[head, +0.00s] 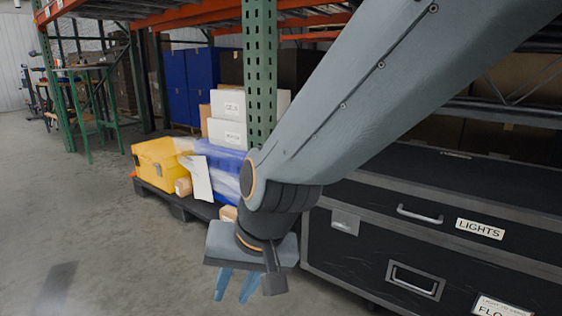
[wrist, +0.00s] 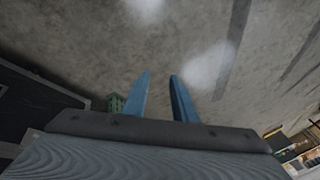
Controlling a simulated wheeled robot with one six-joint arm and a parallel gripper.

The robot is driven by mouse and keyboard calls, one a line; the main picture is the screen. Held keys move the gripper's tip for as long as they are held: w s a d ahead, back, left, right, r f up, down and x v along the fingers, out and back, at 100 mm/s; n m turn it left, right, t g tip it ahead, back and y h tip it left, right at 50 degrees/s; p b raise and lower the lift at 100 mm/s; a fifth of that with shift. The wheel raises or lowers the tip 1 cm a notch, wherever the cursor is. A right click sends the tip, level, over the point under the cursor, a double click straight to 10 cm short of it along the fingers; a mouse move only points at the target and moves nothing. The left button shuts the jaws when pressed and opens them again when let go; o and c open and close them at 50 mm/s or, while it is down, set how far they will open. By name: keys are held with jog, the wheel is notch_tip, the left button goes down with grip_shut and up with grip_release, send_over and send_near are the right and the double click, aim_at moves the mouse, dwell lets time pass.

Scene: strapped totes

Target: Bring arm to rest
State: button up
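My gripper (head: 237,286) hangs at the end of my arm in the lower middle of the head view, its two blue fingers pointing down. The fingers also show in the wrist view (wrist: 161,98), apart from each other with only bare floor seen between and beyond them. The gripper is open and empty. It is in front of the pallet of totes and left of the black cases, touching nothing that I can see. My arm crosses the upper right of the head view and hides part of the rack.
A dark pallet (head: 165,199) holds a yellow tote (head: 157,165), a blue wrapped tote (head: 222,165) and white boxes (head: 227,104). A black case labelled LIGHTS (head: 375,235) stands close on the right. A green rack post (head: 259,65) rises behind. Concrete floor (head: 80,240) is clear on the left.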

jog(key=s+d+r+n+g+h, duration=0.25)
jog(key=s+d+n, duration=0.35)
jog(key=s, duration=0.5)
jog(key=d+r+m+p, duration=0.3)
jog(key=d+r+p, duration=0.7)
jog(key=r+p, duration=0.4)
jog(key=d+r+m+h+p, duration=0.1)
jog(key=d+r+m+p, duration=0.3)
jog(key=d+r+p, duration=0.7)
jog(key=shift+d+r+p, duration=0.2)
jog(key=shift+r+p, duration=1.75)
jog(key=shift+p, duration=4.85)
